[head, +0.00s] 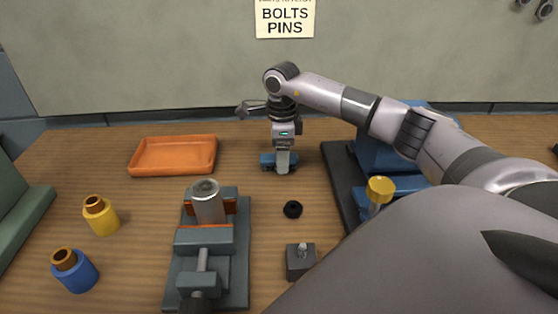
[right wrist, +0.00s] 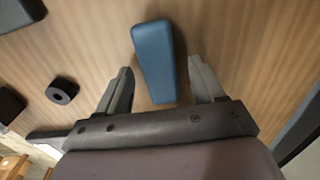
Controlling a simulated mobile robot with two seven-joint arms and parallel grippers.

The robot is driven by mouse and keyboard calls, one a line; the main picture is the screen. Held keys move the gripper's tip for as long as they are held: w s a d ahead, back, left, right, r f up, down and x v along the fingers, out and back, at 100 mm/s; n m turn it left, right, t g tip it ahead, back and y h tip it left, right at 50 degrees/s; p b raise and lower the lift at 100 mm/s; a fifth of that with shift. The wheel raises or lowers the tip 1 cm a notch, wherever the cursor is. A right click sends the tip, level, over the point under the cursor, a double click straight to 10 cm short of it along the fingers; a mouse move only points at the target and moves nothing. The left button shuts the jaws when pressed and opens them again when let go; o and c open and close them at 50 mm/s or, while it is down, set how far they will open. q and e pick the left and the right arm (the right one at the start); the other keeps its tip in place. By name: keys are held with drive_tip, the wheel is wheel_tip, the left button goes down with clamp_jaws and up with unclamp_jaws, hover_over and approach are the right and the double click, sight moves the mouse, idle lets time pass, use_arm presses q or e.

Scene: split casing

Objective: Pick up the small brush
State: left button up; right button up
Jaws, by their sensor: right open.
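A small blue block-like piece (head: 266,160), which I take to be the small brush, lies on the wooden table at the back, right of the orange tray. No bristles can be made out. My right gripper (head: 282,168) points down over it and hides part of it in the head view. In the right wrist view the blue piece (right wrist: 154,60) lies between the two open fingers of my right gripper (right wrist: 160,68), with a gap on each side. Its near end reaches toward the palm. My left gripper is not in view.
An orange tray (head: 174,157) stands to the left. A grey vise (head: 205,240) holds a metal cylinder (head: 207,200). A black ring (head: 292,209), a grey block (head: 300,262) and a blue machine on a dark base (head: 343,185) are nearby. Yellow and blue containers stand front left.

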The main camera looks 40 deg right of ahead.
drive_tip(key=shift+f, duration=0.25)
idle(0.3)
drive_tip(key=c, duration=1.1)
